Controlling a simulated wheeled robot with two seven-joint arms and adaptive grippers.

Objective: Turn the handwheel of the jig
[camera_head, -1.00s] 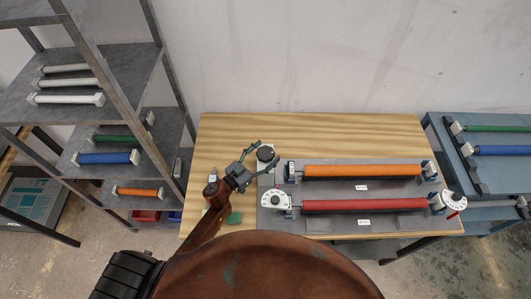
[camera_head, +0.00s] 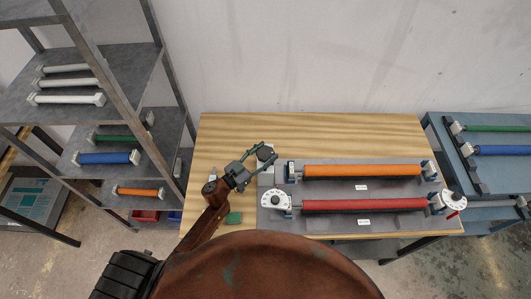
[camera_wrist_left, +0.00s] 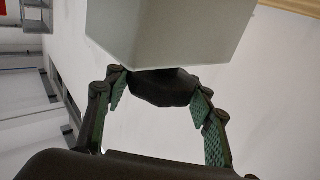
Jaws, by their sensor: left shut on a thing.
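The jig (camera_head: 388,221) is a grey plate on the wooden table, carrying an orange roller (camera_head: 362,171) and a red roller (camera_head: 364,206). Its black handwheel (camera_head: 266,153) is at the back left, on a pale block (camera_head: 267,178). The handwheel also shows in the left wrist view (camera_wrist_left: 160,88), against the pale block (camera_wrist_left: 170,35). My left gripper (camera_head: 264,153) is shut on the handwheel, with one green-padded finger on each side. In the left wrist view the fingers (camera_wrist_left: 160,100) flank the wheel. My right gripper does not show.
White dials stand at the jig's front left (camera_head: 275,200) and right end (camera_head: 455,201). A small green block (camera_head: 234,218) lies near the table's front left. A shelf rack (camera_head: 85,110) with rollers stands left, a blue-grey table (camera_head: 490,185) right. The table's back strip (camera_head: 340,130) is clear.

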